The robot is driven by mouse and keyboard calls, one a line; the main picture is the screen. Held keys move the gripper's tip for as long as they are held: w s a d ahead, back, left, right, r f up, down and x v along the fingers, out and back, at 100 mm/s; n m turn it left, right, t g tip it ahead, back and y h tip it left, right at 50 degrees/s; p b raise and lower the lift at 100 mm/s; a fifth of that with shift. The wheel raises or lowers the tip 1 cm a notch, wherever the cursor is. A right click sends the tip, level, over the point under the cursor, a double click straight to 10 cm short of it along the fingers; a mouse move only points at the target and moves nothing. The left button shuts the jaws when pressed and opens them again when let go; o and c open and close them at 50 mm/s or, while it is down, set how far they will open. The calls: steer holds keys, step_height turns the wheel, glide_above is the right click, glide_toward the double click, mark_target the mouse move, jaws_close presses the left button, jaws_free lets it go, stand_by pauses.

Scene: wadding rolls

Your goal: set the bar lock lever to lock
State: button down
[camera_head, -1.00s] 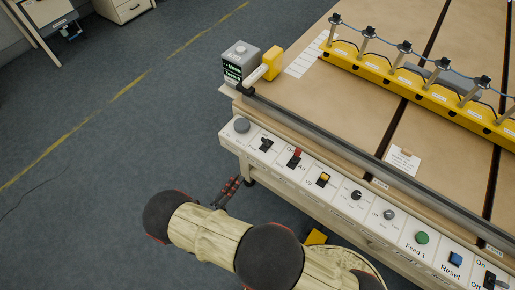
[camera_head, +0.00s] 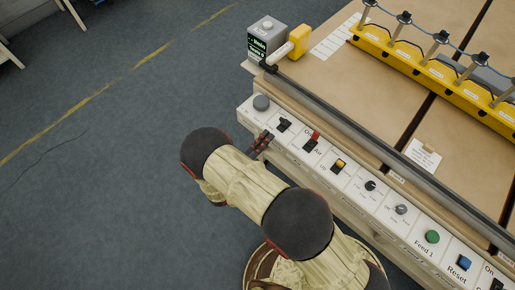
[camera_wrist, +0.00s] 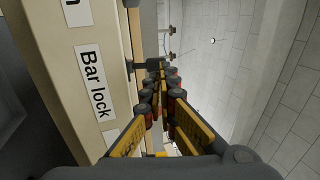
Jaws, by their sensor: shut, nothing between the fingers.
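A black lever switch (camera_head: 283,125) stands on the cream control panel, between the round grey knob and the red switch. Its label is too small to read in the head view. In the wrist view a "Bar lock" label (camera_wrist: 92,83) is on the cream panel at left, and a dark part (camera_wrist: 131,68) sticks out beyond it, close to the fingertips. I cannot tell for sure that this is the lever, nor its setting. My gripper (camera_head: 265,139) is shut and empty beside the panel's front edge, just short of the black switch. Its fingers (camera_wrist: 158,68) also show in the wrist view.
The panel carries a grey knob (camera_head: 261,103), a red switch (camera_head: 314,139), a yellow-lit switch (camera_head: 339,165) and several more controls. A dark rail (camera_head: 345,125) runs behind it. A grey display box (camera_head: 266,40) stands at the rear corner. Open floor lies left.

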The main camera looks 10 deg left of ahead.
mark_target(280, 121)
steer(key=x, duration=0.5)
steer(key=shift+b, duration=0.4)
steer(key=shift+r+g+p, duration=0.3)
steer(key=shift+g+p, duration=0.1)
steer(key=shift+p, duration=0.4)
